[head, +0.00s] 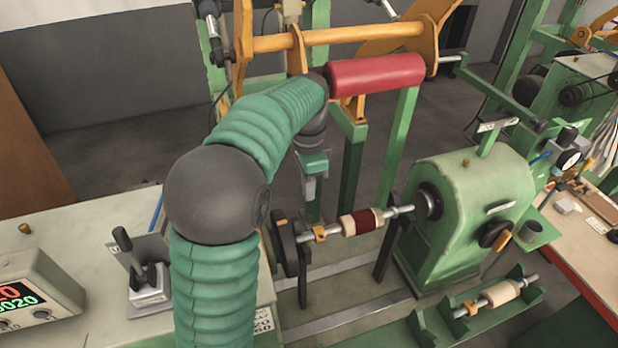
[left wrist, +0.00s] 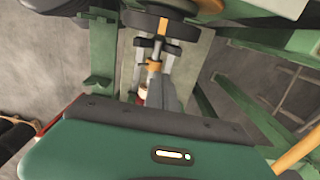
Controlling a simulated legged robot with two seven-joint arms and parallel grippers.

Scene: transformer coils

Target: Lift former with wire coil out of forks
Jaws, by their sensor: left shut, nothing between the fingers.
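The former with wire coil (head: 362,222), cream at its ends with a dark red winding, lies on a metal shaft. The shaft runs between a dark disc at left and the green machine's spindle. Dark upright forks (head: 386,252) stand under the shaft. My left gripper (head: 309,193) points down above and behind the former's left end, apart from it, shut and empty. In the left wrist view, the grey fingers (left wrist: 168,100) show beside the former's cream end (left wrist: 142,92); most of the former is hidden. My right gripper is in neither view.
A second, bare former (head: 500,293) rests in a green cradle (head: 440,327) at the lower right. The green winding machine (head: 470,200) stands right of the shaft. A red roller (head: 376,75) and an orange bar (head: 340,37) are behind. A lever box (head: 150,290) stands left.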

